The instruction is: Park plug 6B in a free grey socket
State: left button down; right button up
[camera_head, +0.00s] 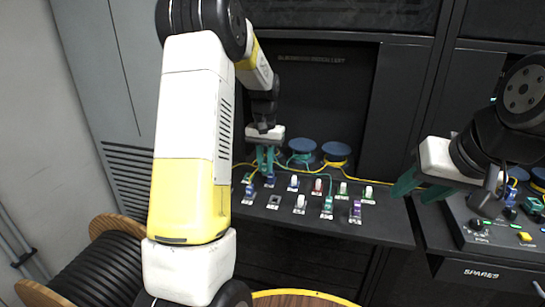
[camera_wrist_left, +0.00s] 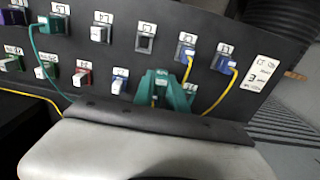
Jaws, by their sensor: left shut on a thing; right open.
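My left gripper (camera_head: 266,160) is shut at the back row of the sloped black socket panel (camera_head: 385,222), near its left end. In the left wrist view its teal fingers (camera_wrist_left: 162,90) close around a plug, which they mostly hide; a yellow cable shows between them. I cannot read whether it is 6B or tell whether it is seated. An empty grey socket (camera_head: 273,201) is in the front row, also seen in the left wrist view (camera_wrist_left: 145,41). Two blue plugs (camera_wrist_left: 185,53) with yellow cables sit beside it. My right gripper (camera_head: 422,187) is open and empty, right of the panel.
A white plug (camera_head: 300,203), a green plug (camera_head: 327,206) and a purple one (camera_head: 355,210) fill the front row. A red one (camera_head: 317,186) is in the back row. Blue spools (camera_head: 336,151) with loose cables stand behind. The spares panel (camera_head: 480,271) is at the right.

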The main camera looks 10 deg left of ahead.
pick_arm(q)
jog(key=s+d, duration=0.4)
jog(key=shift+w+f, duration=0.15)
jog(key=shift+f, duration=1.45)
jog(key=shift+w+f, duration=0.1)
jog(key=shift+f, duration=1.5)
jog(key=shift+f, duration=0.5)
jog(key=c, duration=1.3)
grip_release()
jog(key=shift+r, duration=3.9)
